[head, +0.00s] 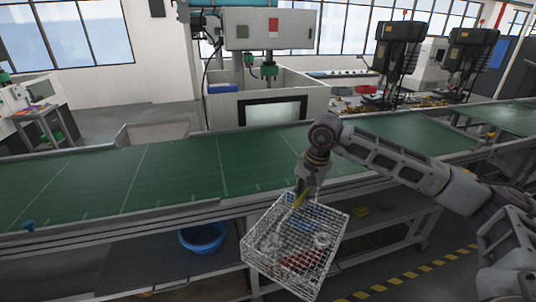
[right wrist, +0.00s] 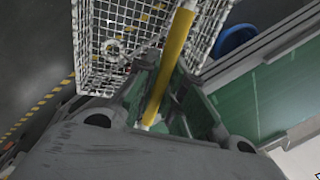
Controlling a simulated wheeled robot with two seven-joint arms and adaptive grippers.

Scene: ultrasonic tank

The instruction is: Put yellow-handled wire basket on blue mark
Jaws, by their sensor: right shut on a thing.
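The white wire basket (head: 296,243) hangs tilted in front of the green conveyor's near edge. Its yellow handle (head: 299,198) is between the fingers of my right gripper (head: 303,190), which is shut on it. In the right wrist view the yellow handle (right wrist: 172,62) runs between the fingers (right wrist: 165,110), with the basket's mesh (right wrist: 112,35) beyond. Grey and reddish shapes show through the mesh; I cannot tell what they are. I can make out no blue mark. My left gripper is not in view.
The green conveyor belt (head: 170,178) crosses the view and its top is largely clear. A blue basin (head: 203,237) sits on the shelf below it. A white machine (head: 262,95) stands behind the belt. A yellow-black floor stripe (head: 410,275) lies at lower right.

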